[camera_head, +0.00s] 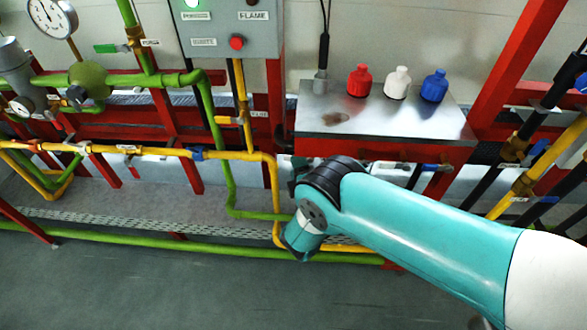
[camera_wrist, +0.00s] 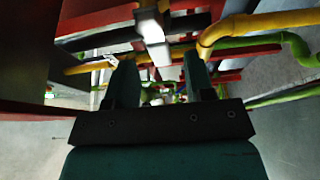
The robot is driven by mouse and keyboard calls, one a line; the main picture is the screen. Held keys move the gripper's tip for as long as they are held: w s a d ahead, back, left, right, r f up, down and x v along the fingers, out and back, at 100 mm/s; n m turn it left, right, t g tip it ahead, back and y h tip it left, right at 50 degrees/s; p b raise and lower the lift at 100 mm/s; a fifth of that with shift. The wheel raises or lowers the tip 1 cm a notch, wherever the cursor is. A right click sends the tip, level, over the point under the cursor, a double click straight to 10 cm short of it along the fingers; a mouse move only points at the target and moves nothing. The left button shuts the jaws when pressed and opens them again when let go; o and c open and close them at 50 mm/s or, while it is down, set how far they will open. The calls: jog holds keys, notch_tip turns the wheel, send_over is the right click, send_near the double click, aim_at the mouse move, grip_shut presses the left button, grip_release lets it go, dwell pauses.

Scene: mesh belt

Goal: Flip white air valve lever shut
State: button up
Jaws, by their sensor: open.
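In the wrist view my gripper (camera_wrist: 160,62) is open, its two dark teal fingers apart with nothing held between them. A pale white bar-like part (camera_wrist: 151,28) shows just beyond and above the fingertips; it looks like the white lever, but I cannot be sure. It appears apart from the fingers, close to a yellow pipe (camera_wrist: 250,22). In the head view my teal arm reaches to the left below the metal shelf, and its wrist hides the fingers and what lies in front of them. I cannot pick out the white lever there.
The metal shelf (camera_head: 435,121) holds a red bottle (camera_head: 359,82), a white bottle (camera_head: 398,83) and a blue bottle (camera_head: 434,86). A control box (camera_head: 212,30) hangs at its left. Yellow pipes (camera_head: 222,155) and green pipes (camera_head: 110,242) run close to my wrist. The front floor (camera_head: 120,290) is clear.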

jog(key=shift+x, duration=2.05)
grip_shut()
